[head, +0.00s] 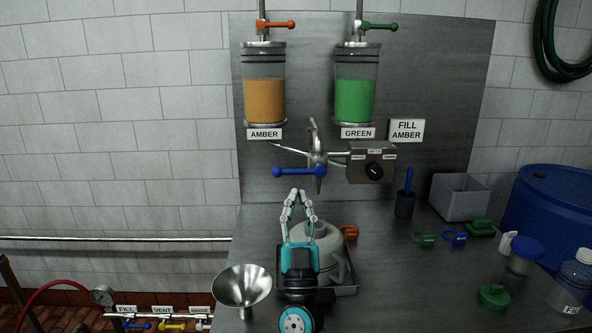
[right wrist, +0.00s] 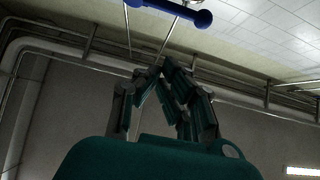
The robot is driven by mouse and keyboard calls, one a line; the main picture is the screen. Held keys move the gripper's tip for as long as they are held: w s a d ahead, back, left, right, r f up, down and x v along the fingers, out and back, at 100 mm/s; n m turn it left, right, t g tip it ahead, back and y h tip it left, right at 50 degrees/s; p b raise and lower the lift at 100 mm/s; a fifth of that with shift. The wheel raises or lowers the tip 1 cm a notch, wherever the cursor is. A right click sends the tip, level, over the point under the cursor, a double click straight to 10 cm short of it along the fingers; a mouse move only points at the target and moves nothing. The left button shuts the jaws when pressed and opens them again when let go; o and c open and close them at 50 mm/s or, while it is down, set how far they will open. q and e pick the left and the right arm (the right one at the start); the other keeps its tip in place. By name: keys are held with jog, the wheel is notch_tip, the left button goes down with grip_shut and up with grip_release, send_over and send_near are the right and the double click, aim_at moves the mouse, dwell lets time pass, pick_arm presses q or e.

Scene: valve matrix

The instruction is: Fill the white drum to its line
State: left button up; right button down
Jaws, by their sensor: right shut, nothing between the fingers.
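A white drum (head: 328,248) stands in a shallow tray on the steel bench, partly hidden behind my right gripper. My right gripper (head: 298,196) points upward in front of it, its fingertips together and empty, just below a blue lever handle (head: 299,172). A blue handle also shows above the fingers (right wrist: 158,68) in the right wrist view (right wrist: 170,8). Above the lever are an amber cylinder (head: 264,100) with an orange tap handle and a green cylinder (head: 355,100) with a green tap handle. A sign (head: 406,130) reads FILL AMBER. The drum's line is not visible. My left gripper is out of view.
A selector box (head: 371,163) with a black knob is right of the blue lever. A metal funnel (head: 243,287) is at the bench's front left. Several coloured caps, a grey bin (head: 460,198), a bottle (head: 570,283) and a blue barrel (head: 552,215) are right.

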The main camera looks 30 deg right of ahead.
notch_tip(320, 180, up, 8)
jog(key=p, duration=0.4)
send_over(296, 171)
jog(key=s+a, duration=0.1)
jog(key=s, duration=0.1)
notch_tip(296, 171, down, 4)
jog(key=shift+a+f+b, duration=0.1)
jog(key=shift+f+b, duration=0.1)
jog(key=shift+b, duration=0.1)
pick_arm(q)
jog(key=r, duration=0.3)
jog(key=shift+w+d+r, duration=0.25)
